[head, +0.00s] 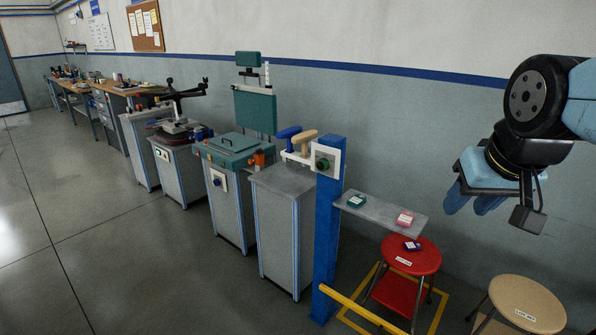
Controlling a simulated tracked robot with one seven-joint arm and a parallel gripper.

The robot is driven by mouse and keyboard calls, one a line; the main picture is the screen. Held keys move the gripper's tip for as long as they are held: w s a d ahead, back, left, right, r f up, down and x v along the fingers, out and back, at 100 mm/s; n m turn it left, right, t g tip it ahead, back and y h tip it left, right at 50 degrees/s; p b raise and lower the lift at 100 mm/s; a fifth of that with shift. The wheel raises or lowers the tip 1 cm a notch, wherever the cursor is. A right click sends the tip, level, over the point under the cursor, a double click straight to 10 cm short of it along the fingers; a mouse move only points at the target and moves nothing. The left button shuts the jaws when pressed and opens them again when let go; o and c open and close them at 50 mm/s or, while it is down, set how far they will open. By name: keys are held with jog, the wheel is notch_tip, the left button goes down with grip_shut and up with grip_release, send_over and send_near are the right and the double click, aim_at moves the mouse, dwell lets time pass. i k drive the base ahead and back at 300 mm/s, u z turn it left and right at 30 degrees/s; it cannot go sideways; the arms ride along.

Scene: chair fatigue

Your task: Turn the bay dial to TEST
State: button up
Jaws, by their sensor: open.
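A dial with a dark green knob (323,164) sits on a white plate (333,158) near the top of a blue post (327,240), right of the picture's middle. The markings around the knob are too small to read, so I cannot tell where it points. My gripper (472,206) hangs at the right, well to the right of the dial and apart from it. Its blue fingers point down, open, with nothing seen between them.
A grey shelf (380,213) right of the post carries a green block and a pink block. A red stool (411,255) with a dark blue block and a tan stool (527,304) stand below. A yellow rail (360,309) runs low. Several machine cabinets line the wall; left floor is clear.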

aim_at(322, 165)
jog(key=u, duration=0.15)
jog(key=i, duration=1)
jog(key=z, duration=0.05)
